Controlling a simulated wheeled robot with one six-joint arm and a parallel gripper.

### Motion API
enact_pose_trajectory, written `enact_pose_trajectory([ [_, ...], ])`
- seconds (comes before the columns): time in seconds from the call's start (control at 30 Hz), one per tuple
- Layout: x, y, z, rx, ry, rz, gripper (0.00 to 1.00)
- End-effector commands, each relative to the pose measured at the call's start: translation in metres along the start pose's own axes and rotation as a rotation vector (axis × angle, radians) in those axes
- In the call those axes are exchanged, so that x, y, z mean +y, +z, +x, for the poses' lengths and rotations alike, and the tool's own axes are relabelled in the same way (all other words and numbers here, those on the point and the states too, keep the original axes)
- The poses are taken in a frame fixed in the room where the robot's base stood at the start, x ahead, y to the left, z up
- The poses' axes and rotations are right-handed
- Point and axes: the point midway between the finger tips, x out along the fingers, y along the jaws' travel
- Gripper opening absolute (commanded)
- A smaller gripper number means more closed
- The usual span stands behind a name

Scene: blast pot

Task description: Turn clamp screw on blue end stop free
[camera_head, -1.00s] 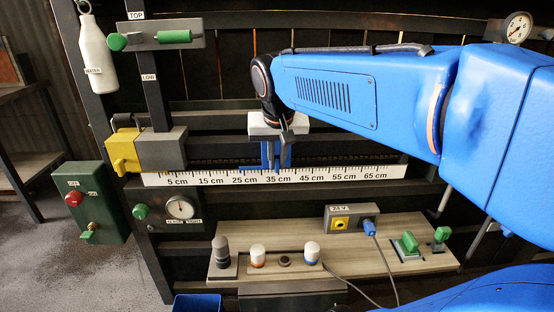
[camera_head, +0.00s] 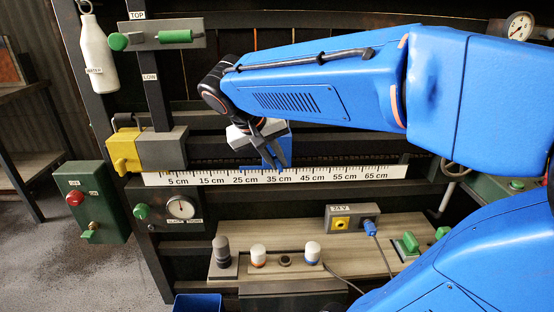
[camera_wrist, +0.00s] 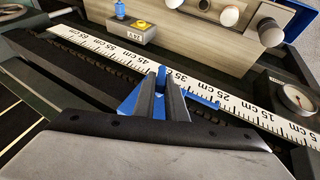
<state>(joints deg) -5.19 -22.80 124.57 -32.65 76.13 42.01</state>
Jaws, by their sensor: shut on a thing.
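The blue end stop (camera_head: 268,153) sits on the rail behind the white scale (camera_head: 330,175), with its thin blue edge near the 25 to 35 cm marks. My gripper (camera_head: 280,160) is tilted in front of it, fingers pointing down and right. In the wrist view, the two dark fingers of my gripper (camera_wrist: 165,90) are close together over the blue end stop (camera_wrist: 203,99). They are shut on its clamp screw, of which only a small blue part (camera_wrist: 161,71) shows between the tips. The rest of the screw is hidden by the fingers.
A yellow and grey block (camera_head: 124,152) stands at the rail's left end. Below the scale are a round gauge (camera_head: 181,207) and a wooden shelf (camera_head: 215,240) with knobs, a 24 V box (camera_head: 352,218) and green switches. The rail right of the stop looks clear.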

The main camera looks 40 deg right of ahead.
Motion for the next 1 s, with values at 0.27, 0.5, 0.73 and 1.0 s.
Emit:
enact_pose_trajectory([
  [0.27,-0.0045,0.0001,0.0006,0.001,0.222,-0.099,0.00],
  [0.5,-0.0059,0.0007,0.0017,-0.001,0.435,-0.185,0.00],
  [0.73,-0.0074,0.0013,0.0030,-0.001,0.637,-0.268,0.00],
  [1.0,-0.0082,0.0023,0.0047,-0.002,0.853,-0.358,0.00],
])
